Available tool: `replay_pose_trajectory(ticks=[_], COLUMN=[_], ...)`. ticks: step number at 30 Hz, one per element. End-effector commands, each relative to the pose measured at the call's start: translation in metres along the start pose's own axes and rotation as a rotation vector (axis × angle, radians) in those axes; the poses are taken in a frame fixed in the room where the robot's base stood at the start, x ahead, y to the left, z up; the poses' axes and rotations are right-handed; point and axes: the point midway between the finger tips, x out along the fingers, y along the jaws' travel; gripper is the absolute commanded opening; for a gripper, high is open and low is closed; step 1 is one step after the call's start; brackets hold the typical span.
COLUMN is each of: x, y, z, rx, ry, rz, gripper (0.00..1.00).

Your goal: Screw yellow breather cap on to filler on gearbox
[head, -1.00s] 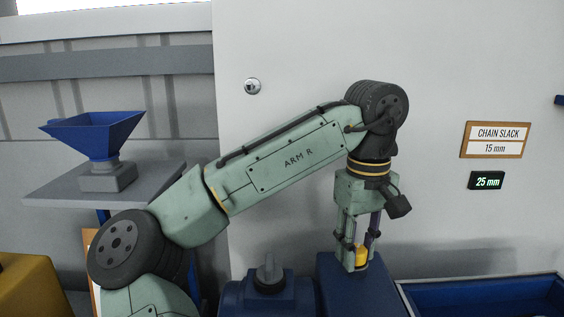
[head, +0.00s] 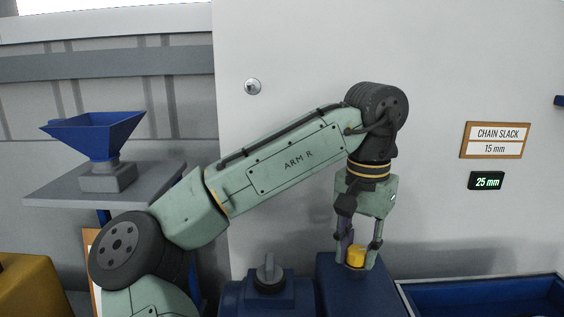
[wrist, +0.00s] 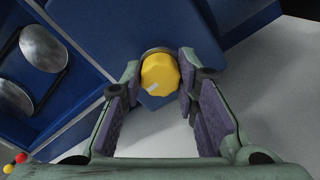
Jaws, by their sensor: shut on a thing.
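The yellow breather cap (head: 355,257) sits upright on top of the blue gearbox (head: 338,290) in the head view. In the wrist view the yellow cap (wrist: 160,74) shows its ridged rim and a white mark on its top, with a grey metal ring, likely the filler (wrist: 152,52), just showing behind it. My gripper (head: 357,262) points straight down with its fingers on either side of the cap. In the wrist view my gripper (wrist: 160,84) is shut on the cap. The cap hides most of the filler and any thread.
A blue unit with a grey knob (head: 268,272) stands just left of the gearbox. A blue tray (head: 420,282) lies to the right. A blue funnel (head: 97,135) stands on a grey shelf at left. The wall behind has a chain slack sign (head: 495,140) and a 25 mm display (head: 486,181).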

Motion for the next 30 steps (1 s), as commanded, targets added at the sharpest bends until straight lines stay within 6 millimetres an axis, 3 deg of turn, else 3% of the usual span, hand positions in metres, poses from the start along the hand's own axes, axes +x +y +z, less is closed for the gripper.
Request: replay_pose_trajectory(ticks=[10, 18, 19, 30], x=[0.0027, 0.0034, 0.0035, 0.0026], y=[-0.0004, -0.0006, -0.0006, -0.0006], z=[0.0004, 0.0007, 0.0007, 0.0005], rx=[0.046, 0.441, 0.430, 0.422], ry=[-0.005, -0.006, -0.006, -0.004], rz=[0.000, 0.001, 0.001, 0.001], gripper=[0.00, 0.00, 0.30, 0.52])
